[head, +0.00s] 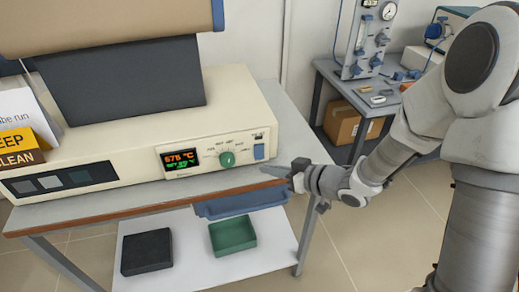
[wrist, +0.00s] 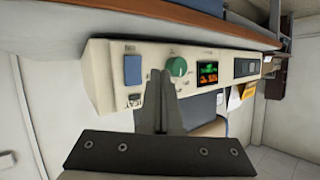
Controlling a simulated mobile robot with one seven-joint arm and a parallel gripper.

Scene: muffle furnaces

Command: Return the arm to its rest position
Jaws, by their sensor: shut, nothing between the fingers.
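My gripper (head: 276,171) is at the right front corner of the furnace bench in the head view, close to the furnace's control panel. In the wrist view its two fingers (wrist: 160,95) are together with nothing between them, in front of the panel. The cream muffle furnace (head: 110,150) carries a lit display (head: 180,158), a green knob (head: 227,159) and a blue switch (head: 259,151). The wrist view shows the blue switch (wrist: 132,70), green knob (wrist: 176,66) and display (wrist: 208,72) sideways. I cannot tell whether a fingertip touches the panel.
A blue tray (head: 240,202) sits below the bench top (head: 90,222). A green tray (head: 233,235) and a dark block (head: 147,252) are on the lower shelf. A side table (head: 345,85) with gas gauges stands behind my arm. Floor to the right is clear.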

